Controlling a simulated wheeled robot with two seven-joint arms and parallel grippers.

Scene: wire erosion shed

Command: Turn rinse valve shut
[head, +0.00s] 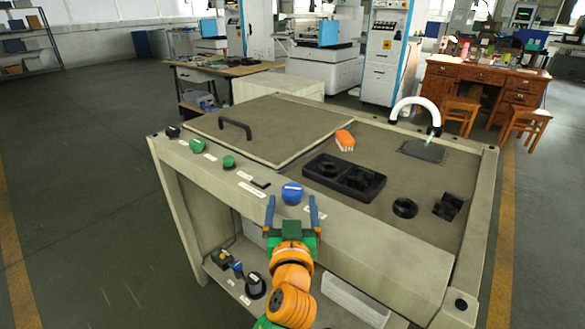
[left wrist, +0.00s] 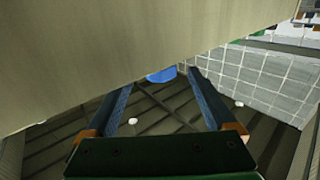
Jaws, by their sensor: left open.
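A round blue knob (head: 292,193) sits on the front edge of the bench, with a small white label beside it. The label is too small to read, so I cannot confirm that this is the rinse valve. My left gripper (head: 292,200) is open, its two blue fingers apart, one on each side of the knob in the head view. In the left wrist view, part of the blue knob (left wrist: 162,75) shows below a pale panel edge, beyond and between the open fingertips (left wrist: 160,80). I cannot tell whether the fingers touch it. My right gripper is not in view.
Two green knobs (head: 197,146) (head: 229,162) and a small black switch (head: 261,183) line the front edge to the left. The bench top carries a handled lid (head: 290,125), an orange brush (head: 345,139), a black tray (head: 322,168) and a white spout (head: 415,103). A lower shelf holds fittings.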

